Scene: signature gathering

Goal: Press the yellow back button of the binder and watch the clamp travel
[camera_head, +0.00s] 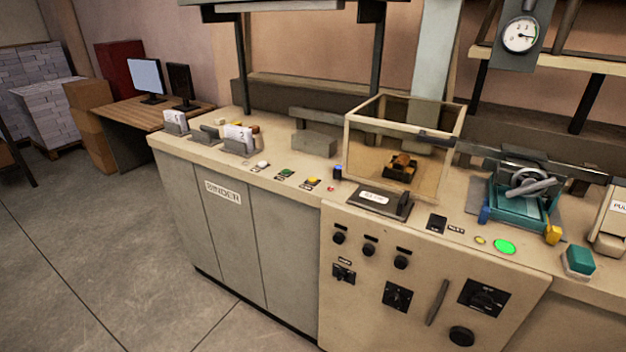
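The binder (236,215) is a long beige cabinet with a "BINDER" label on its front. Its yellow button (313,181) sits near the front edge of the top, between a green button (286,173) and a small red one (331,189). A white button (262,165) is further left. A grey block (315,146) sits on the top behind the buttons, by a long rail. I cannot tell which part is the clamp. Neither of my grippers is in view, and nothing covers the yellow button.
A clear-walled box (358,155) stands right of the buttons, with a blue-topped post (338,172) beside it. Card holders (239,145) stand at left. A teal device (520,205) and a lit green button (504,247) are at right. The floor in front is clear.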

